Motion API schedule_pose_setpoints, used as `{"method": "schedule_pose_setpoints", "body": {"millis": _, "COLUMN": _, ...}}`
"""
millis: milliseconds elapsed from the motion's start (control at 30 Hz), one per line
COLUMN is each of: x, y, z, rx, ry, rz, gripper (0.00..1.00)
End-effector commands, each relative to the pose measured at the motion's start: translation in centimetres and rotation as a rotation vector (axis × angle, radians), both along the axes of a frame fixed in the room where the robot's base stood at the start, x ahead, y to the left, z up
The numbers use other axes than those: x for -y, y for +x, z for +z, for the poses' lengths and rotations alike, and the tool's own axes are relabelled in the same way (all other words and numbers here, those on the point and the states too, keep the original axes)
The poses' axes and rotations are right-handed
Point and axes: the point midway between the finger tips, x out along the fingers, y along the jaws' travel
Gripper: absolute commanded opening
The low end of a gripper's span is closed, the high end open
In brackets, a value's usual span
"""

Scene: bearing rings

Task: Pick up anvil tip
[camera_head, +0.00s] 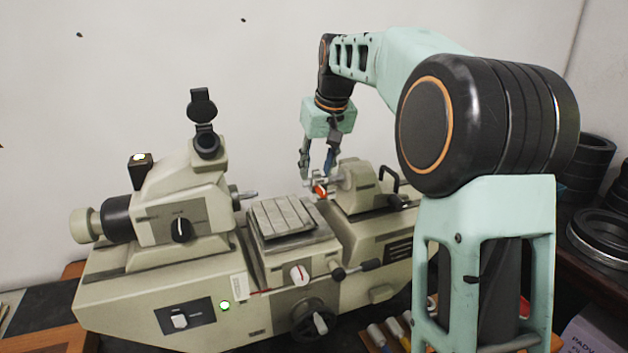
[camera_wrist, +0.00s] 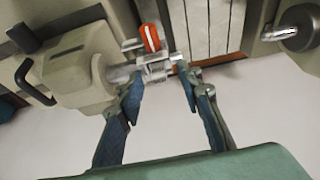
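A small metal fitting, apparently the anvil tip (camera_wrist: 155,70), sits at the end of the short spindle of the beige tailstock. It also shows small in the head view (camera_head: 311,184), partly hidden by the fingers. A red-orange knob (camera_wrist: 150,38) is beside it. My gripper (camera_wrist: 161,86) is open and empty, with its two fingers apart on either side of the fitting, close to it in the wrist view. In the head view my gripper (camera_head: 317,168) points down just above the fitting. I cannot tell whether a finger touches it.
The beige measuring machine (camera_head: 120,300) fills the bench. A grooved table plate (camera_head: 281,216) lies left of the tailstock (camera_head: 358,188), facing the headstock spindle (camera_head: 246,194). A black lever (camera_head: 388,178) rises behind the tailstock. Black rings (camera_head: 600,235) lie at the right.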

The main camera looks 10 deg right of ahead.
Motion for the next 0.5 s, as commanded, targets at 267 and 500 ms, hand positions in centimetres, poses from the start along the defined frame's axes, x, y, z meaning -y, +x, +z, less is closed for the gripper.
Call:
{"method": "schedule_pose_setpoints", "body": {"millis": 267, "x": 0.01, "y": -0.01, "z": 0.04, "rx": 0.0, "ry": 0.0, "rz": 0.0, "gripper": 0.03}}
{"method": "schedule_pose_setpoints", "body": {"millis": 500, "x": 0.02, "y": -0.01, "z": 0.07, "rx": 0.0, "ry": 0.0, "rz": 0.0, "gripper": 0.0}}
